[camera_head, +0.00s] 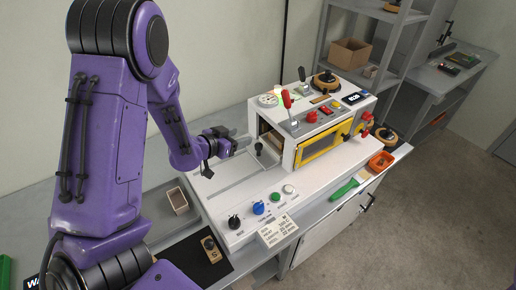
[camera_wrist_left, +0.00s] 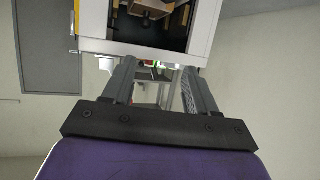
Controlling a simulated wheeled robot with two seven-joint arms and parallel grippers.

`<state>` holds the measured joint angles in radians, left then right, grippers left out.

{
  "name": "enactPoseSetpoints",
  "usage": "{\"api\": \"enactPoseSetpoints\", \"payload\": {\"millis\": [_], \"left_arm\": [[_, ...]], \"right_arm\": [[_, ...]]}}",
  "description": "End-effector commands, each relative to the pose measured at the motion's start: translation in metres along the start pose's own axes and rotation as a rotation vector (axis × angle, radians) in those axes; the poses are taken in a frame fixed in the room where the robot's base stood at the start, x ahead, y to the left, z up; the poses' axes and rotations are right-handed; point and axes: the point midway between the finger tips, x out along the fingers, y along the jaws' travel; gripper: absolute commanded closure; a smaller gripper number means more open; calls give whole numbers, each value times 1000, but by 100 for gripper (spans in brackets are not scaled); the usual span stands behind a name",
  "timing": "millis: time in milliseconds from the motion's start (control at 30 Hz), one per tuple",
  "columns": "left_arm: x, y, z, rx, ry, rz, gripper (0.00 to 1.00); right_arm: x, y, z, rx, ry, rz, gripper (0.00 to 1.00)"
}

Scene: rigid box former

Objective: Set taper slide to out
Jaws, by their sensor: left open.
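The white box former (camera_head: 325,150) stands on the grey bench, with a yellow-framed window on its front and an open side facing my gripper. A black knob on a short stem (camera_head: 259,147) stands at that open side, at the end of a long grooved track (camera_head: 225,185) on the white bed; it may belong to the taper slide, but I cannot read a label. My left gripper (camera_head: 236,140) is open and empty, just left of the knob and apart from it. In the left wrist view, the machine's open housing (camera_wrist_left: 145,45) lies beyond the spread fingers (camera_wrist_left: 158,75). My right gripper is not in view.
Black, blue, green and white knobs (camera_head: 258,207) line the bed's front. A small beige box (camera_head: 177,200) sits on the bench at left. A green-handled brush (camera_head: 345,188) and orange tray (camera_head: 381,161) lie at right. Shelves stand behind.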

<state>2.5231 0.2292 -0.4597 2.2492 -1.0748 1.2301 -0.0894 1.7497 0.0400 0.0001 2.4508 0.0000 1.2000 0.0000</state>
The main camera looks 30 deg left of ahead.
Motion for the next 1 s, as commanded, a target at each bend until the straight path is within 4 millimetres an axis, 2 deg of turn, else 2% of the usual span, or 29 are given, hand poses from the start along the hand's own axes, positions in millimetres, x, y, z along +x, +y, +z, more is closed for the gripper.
{"api": "enactPoseSetpoints", "payload": {"millis": [33,100,367,467,567,800,1000], "left_arm": [[6,0,14,0,0,1,43],[11,0,26,0,0,1,43],[25,-1,63,-1,0,-2,43],[29,-1,63,1,0,-2,43],[42,-1,60,1,-1,-1,43],[96,-1,60,1,-2,-1,43],[124,-1,60,0,-1,-2,43]], "right_arm": [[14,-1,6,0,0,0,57],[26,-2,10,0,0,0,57],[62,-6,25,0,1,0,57],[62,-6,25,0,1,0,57],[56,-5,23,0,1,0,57],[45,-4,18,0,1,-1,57],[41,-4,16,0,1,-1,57]]}}
